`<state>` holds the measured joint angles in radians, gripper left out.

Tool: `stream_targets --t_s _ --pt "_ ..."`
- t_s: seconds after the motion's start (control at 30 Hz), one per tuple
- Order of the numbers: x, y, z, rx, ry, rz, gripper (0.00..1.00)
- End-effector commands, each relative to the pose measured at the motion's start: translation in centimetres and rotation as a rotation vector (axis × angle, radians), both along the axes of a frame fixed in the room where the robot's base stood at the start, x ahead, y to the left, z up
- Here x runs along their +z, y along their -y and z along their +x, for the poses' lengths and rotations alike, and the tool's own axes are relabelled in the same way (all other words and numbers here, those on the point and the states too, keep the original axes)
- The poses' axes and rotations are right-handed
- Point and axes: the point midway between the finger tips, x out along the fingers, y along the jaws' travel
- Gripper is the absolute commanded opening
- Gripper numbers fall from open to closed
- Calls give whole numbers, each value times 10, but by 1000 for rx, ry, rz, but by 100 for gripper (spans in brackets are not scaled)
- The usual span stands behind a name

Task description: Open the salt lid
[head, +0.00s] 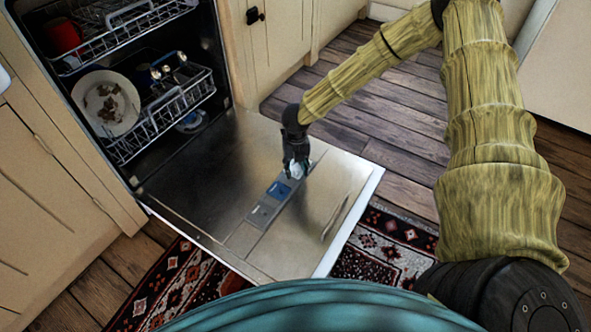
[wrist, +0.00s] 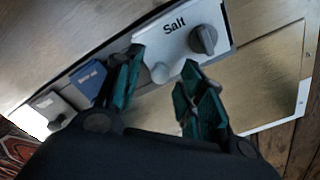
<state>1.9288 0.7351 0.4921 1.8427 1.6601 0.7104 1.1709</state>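The salt lid (wrist: 212,22) is a white panel marked "Salt" in the wrist view. It has a dark grey round knob (wrist: 204,40) on its right and a small pale knob (wrist: 160,73) near its lower edge. It lies flat in the dispenser strip of the lowered dishwasher door (head: 215,170) and looks closed. My gripper (wrist: 166,78) is open, with its green-padded fingers apart on either side of the small pale knob. I cannot tell whether either finger touches it. In the head view my gripper (head: 296,163) is over the strip's far end and mostly hides the lid.
Beside the salt lid are a blue lid (wrist: 88,78) with blurred lettering and a grey panel (wrist: 47,104). The dishwasher's lower rack (head: 165,115) holds a soiled plate (head: 106,103). A patterned rug (head: 385,250) lies under the door. Wooden floor (head: 395,145) is clear beyond it.

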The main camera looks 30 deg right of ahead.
Motion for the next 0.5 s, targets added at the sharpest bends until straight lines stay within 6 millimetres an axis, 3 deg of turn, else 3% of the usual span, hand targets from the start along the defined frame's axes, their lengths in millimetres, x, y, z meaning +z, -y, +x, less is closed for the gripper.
stream_targets --t_s 0.13,0.37,0.5 --pt "1 0 0 0 0 0 40" --pt "1 0 0 0 0 0 0" --pt "0 0 0 0 0 0 0"
